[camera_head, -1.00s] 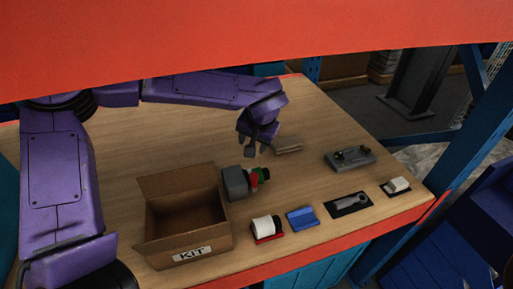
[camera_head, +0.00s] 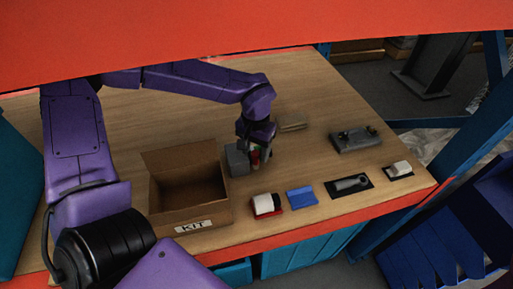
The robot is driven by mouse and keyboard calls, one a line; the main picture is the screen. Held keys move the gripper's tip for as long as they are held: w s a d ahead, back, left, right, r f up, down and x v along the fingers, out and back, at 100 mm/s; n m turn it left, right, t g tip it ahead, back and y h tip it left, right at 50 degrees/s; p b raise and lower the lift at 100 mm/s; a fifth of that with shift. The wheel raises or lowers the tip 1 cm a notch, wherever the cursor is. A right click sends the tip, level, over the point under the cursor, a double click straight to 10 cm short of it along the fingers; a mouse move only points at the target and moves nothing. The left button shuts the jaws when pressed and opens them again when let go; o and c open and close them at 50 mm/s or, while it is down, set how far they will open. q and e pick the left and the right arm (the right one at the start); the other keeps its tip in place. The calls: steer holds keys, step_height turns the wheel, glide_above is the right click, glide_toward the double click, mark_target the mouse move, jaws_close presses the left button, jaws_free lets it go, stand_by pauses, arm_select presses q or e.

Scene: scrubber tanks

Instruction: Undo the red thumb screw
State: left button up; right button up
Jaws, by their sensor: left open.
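The red thumb screw (camera_head: 255,155) shows as a small red piece on the right side of a grey block (camera_head: 237,160), which stands on the wooden bench right of the box. My left gripper (camera_head: 255,163) points down over the screw, with its fingers around or just in front of it; I cannot tell whether they touch it. The gripper is open. It hides most of the screw and the green part beside it. My right gripper is not in view.
An open cardboard box marked KIT (camera_head: 195,224) stands left of the block. A white roll (camera_head: 264,204), a blue holder (camera_head: 300,197), a dark tray with a grey tool (camera_head: 349,185), a white piece (camera_head: 400,169) and a grey fixture (camera_head: 355,140) lie to the right. A red beam (camera_head: 250,30) crosses the top.

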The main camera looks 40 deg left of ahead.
arm_select(q)
steer(key=shift+s, duration=0.1)
jaws_close()
